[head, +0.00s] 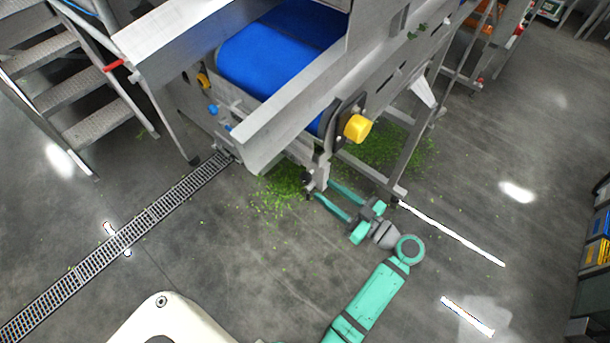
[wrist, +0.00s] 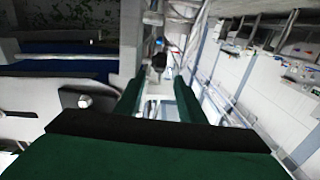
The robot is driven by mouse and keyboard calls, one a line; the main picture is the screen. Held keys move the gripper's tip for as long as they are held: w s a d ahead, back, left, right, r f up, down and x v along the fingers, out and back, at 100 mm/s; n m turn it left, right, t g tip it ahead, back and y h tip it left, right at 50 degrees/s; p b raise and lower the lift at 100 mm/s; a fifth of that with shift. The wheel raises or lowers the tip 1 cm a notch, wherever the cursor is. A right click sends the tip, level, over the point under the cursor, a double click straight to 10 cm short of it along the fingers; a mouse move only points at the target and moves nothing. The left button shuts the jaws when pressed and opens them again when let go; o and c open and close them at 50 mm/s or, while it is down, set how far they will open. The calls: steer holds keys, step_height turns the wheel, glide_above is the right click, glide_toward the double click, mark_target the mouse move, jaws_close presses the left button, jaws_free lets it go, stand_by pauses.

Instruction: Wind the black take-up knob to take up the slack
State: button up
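A small black knob (wrist: 159,61) shows in the wrist view, just beyond and between my fingertips. In the head view a small dark piece, apparently the same knob (head: 307,178), sits low on the conveyor's end frame. My gripper (head: 321,189) has its two green fingers spread and reaches toward that frame from the lower right. In the wrist view my gripper (wrist: 159,80) shows a clear gap between the fingers with nothing held. The blue belt (head: 275,55) lies above. I cannot tell how slack it is.
A yellow cap (head: 357,128) sticks out above my gripper. A grey frame leg (head: 412,155) stands close on the right. Green scraps (head: 280,190) litter the floor. Metal steps (head: 70,85) and a drain grate (head: 120,240) are at left. Open floor lies at lower right.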

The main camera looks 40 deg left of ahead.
mark_target(310, 180)
steer(key=a, duration=0.9)
steer(key=shift+w+a, duration=0.1)
steer(key=shift+w, duration=0.25)
jaws_close()
